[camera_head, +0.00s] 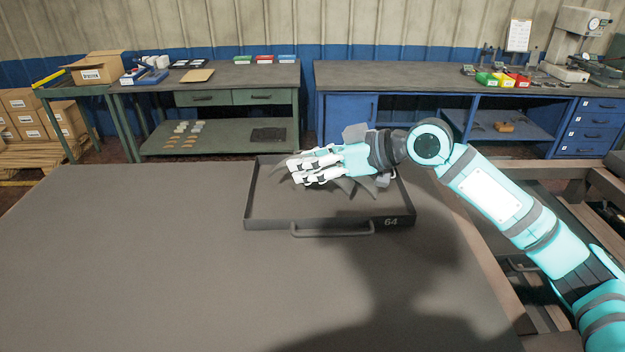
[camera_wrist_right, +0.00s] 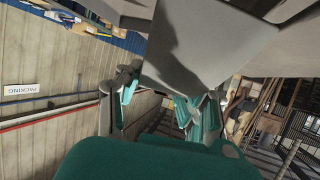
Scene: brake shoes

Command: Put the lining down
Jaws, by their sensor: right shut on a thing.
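My right gripper (camera_head: 312,168) is over the dark tray (camera_head: 270,222) marked 64, its fingers pointing left. In the right wrist view, a grey, slightly curved plate, which I take to be the lining (camera_wrist_right: 200,50), sits at the fingers of the gripper (camera_wrist_right: 163,100), which is shut on it. In the head view the hand hides most of what it holds. Dark curved pieces (camera_head: 356,190) show below and around the hand, at the tray; I cannot tell whether any of them is the held lining. My left gripper is not in view.
The tray lies on a wide grey table (camera_head: 150,250), with bare surface to its left and in front. A green workbench (camera_head: 220,80) and a blue workbench (camera_head: 400,78) stand behind. Cardboard boxes (camera_head: 60,118) are at the far left.

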